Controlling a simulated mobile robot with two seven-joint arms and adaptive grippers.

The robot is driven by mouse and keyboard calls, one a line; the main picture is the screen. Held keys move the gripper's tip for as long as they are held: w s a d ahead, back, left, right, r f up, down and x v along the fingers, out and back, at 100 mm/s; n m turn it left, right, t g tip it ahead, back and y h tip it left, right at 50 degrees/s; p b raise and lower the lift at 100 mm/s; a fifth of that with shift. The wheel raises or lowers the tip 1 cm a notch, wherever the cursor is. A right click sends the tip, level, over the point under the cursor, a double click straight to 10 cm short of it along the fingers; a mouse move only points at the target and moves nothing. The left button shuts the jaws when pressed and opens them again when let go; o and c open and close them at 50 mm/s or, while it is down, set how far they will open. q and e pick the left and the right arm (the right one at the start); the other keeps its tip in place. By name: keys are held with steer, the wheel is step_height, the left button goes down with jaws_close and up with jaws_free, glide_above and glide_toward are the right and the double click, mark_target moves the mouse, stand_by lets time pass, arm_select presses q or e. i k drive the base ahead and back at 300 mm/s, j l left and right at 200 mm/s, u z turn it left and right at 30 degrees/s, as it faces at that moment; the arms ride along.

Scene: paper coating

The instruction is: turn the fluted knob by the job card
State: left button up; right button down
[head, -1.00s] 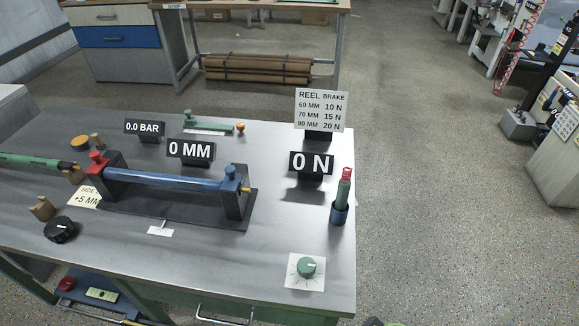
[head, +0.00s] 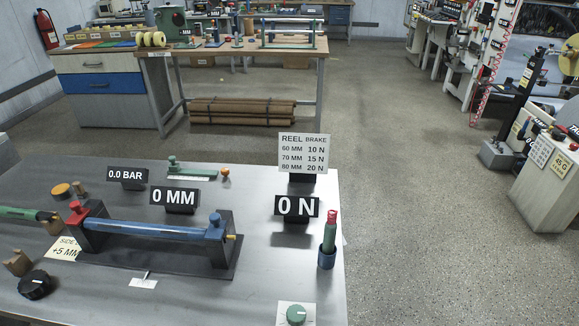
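A green knob (head: 296,314) with a white mark sits on a white plate (head: 283,322) at the bottom edge of the head view, near the table's right front. A black knob (head: 35,285) with a pale mark lies at the table's left front. Fluting is too small to tell apart on either one. A white card (head: 305,152) reads REEL BRAKE, 60 MM 10 N, 70 MM 15 N, 80 MM 20 N. It stands at the table's back right, behind a black display (head: 297,207) reading 0 N. Neither of my grippers is in view.
A blue roller (head: 150,229) lies between dark end blocks on the grey table (head: 190,295). A green-handled tool (head: 329,230) stands in a blue cup at the right edge. Displays read 0 MM (head: 175,197) and 0.0 BAR (head: 127,175). Open floor lies to the right.

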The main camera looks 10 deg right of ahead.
mark_target(35, 282)
steer(key=u, duration=1.6)
